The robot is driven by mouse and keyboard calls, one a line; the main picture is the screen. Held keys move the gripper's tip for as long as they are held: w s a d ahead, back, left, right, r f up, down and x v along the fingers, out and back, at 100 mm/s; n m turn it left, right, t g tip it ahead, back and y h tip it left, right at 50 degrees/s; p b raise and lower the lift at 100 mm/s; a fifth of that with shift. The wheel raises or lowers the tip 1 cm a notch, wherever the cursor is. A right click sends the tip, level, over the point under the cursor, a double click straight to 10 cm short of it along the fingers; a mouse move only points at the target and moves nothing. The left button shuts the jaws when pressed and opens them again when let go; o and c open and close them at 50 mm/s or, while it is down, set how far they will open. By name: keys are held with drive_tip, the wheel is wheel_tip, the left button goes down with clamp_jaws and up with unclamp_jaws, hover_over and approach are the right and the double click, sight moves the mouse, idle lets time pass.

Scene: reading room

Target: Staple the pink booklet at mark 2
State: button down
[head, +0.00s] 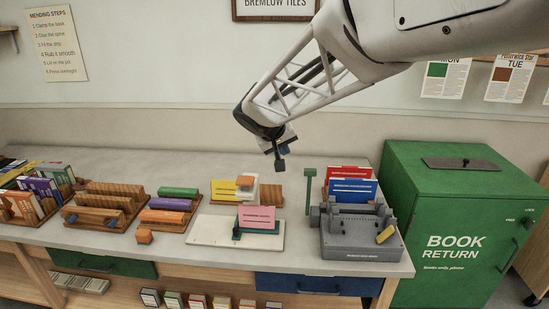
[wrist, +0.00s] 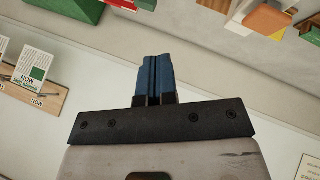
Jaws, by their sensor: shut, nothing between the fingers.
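The pink booklet (head: 262,218) stands upright on a white board (head: 208,232) near the front of the bench, against a small teal piece (head: 237,234). A grey machine (head: 350,243) with a yellow part (head: 385,235) sits to its right; it may be the stapler. I cannot make out mark 2. My gripper (head: 280,165) hangs in the air above and behind the booklet, apart from it. In the wrist view its blue fingers (wrist: 154,78) are together and empty.
Red and blue booklets (head: 352,190) stand behind the grey machine, beside a green post (head: 309,185). A yellow booklet (head: 223,190) and white block stand behind the board. Wooden racks (head: 110,200) fill the left. A green book return (head: 455,225) stands right of the bench.

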drive_tip(key=n+t, duration=0.2)
hover_over(243, 179)
wheel_tip(243, 179, down, 3)
drive_tip(key=shift+w+y, duration=0.15)
drive_tip(key=shift+y, duration=0.15)
drive_tip(key=shift+f, duration=0.15)
drive_tip(key=shift+f, duration=4.2)
